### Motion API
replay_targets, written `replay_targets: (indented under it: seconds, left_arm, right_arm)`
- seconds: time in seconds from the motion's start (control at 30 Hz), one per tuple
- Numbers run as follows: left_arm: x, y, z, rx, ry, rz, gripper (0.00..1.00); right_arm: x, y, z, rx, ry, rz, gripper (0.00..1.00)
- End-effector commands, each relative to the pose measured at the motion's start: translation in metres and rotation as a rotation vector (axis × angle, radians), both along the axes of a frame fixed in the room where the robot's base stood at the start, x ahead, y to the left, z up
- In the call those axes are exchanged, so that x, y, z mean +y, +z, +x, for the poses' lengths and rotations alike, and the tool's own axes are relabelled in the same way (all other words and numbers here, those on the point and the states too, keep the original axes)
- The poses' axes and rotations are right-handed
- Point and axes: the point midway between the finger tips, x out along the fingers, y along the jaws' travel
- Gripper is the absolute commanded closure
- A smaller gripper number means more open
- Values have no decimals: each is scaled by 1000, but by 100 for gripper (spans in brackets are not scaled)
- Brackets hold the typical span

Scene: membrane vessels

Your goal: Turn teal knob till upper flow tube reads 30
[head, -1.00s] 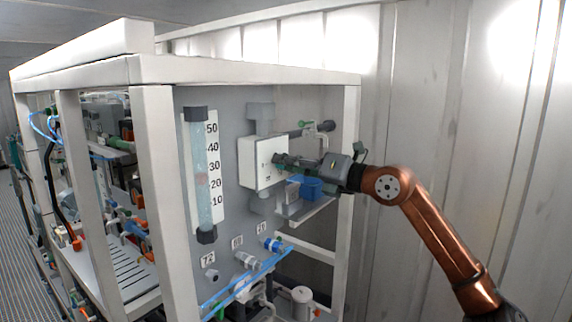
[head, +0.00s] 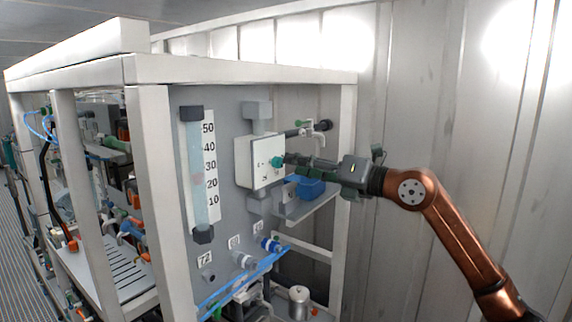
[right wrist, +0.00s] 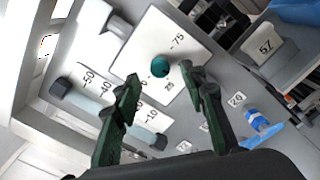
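The teal knob (head: 277,161) sits on the front of a white box (head: 256,172) on the grey panel. It also shows in the right wrist view (right wrist: 160,67), on a white dial plate with printed numbers. My right gripper (right wrist: 160,80) is open and empty, its fingertips on either side of the knob in that view. In the head view the right gripper (head: 297,160) points at the knob from the right and appears slightly apart from it. The upper flow tube (head: 198,135) stands upright beside a 10–50 scale. My left gripper is out of view.
White frame posts (head: 157,200) stand left and right of the panel. Black and green piping (head: 318,127) and a blue part (head: 308,187) lie close to my right gripper. Smaller blue and white fittings (head: 270,244) sit below. The wall side at right is clear.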

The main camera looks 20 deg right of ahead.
Motion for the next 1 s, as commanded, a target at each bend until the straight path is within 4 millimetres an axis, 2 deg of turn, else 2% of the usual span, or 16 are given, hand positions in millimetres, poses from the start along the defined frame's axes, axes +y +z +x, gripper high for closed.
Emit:
replay_targets:
  seconds: [0.2,0.4,1.0]
  left_arm:
    - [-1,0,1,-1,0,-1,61]
    - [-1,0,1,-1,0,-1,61]
    - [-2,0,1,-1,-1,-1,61]
  right_arm:
    - [-27,-2,-34,1,-3,-4,61]
    - [-40,-1,-52,2,-1,-1,61]
    - [-43,-4,-52,7,3,7,61]
